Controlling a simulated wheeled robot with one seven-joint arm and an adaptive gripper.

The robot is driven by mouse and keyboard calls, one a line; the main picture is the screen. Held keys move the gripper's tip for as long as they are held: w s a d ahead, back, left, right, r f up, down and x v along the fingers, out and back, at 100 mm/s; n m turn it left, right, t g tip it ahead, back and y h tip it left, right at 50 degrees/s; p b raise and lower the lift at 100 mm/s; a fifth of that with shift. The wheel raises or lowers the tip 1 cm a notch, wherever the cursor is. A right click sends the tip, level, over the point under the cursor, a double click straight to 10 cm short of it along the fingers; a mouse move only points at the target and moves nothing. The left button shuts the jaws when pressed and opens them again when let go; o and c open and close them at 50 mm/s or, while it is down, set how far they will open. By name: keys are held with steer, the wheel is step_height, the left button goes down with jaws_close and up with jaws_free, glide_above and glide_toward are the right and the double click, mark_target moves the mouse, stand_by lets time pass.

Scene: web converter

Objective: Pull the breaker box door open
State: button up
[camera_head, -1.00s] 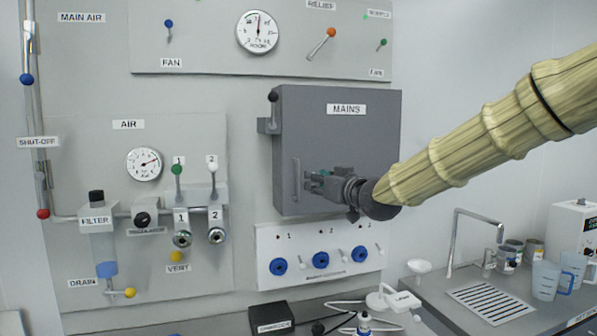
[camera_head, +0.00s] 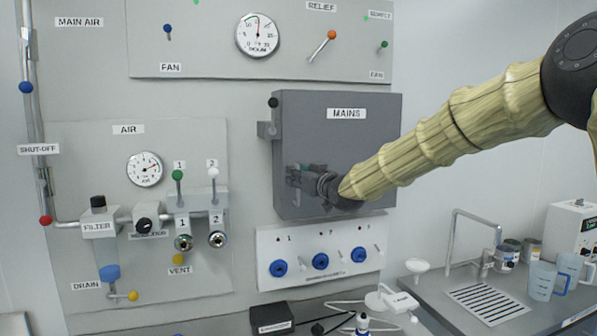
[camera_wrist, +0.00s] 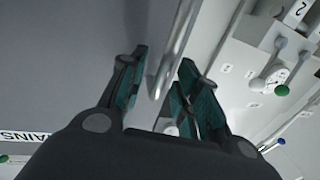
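The breaker box (camera_head: 345,145) is a dark grey box labelled MAINS on the wall panel, and its door looks closed. Its door handle is a slim metal bar near the left edge, largely covered by my gripper (camera_head: 294,175) in the head view. In the wrist view the handle (camera_wrist: 178,45) runs between the two green-padded fingers of my gripper (camera_wrist: 163,68). The fingers are spread, with visible gaps on both sides of the bar.
A lever with a black knob (camera_head: 273,102) stands at the box's upper left. A panel with blue knobs (camera_head: 320,262) is just below. Air valves (camera_head: 184,240) sit to the left. A counter with a sink tap (camera_head: 470,215) is at the right.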

steer(key=shift+w+a, duration=0.15)
steer(key=shift+w, duration=0.1)
jaws_close()
steer(key=shift+s, duration=0.1)
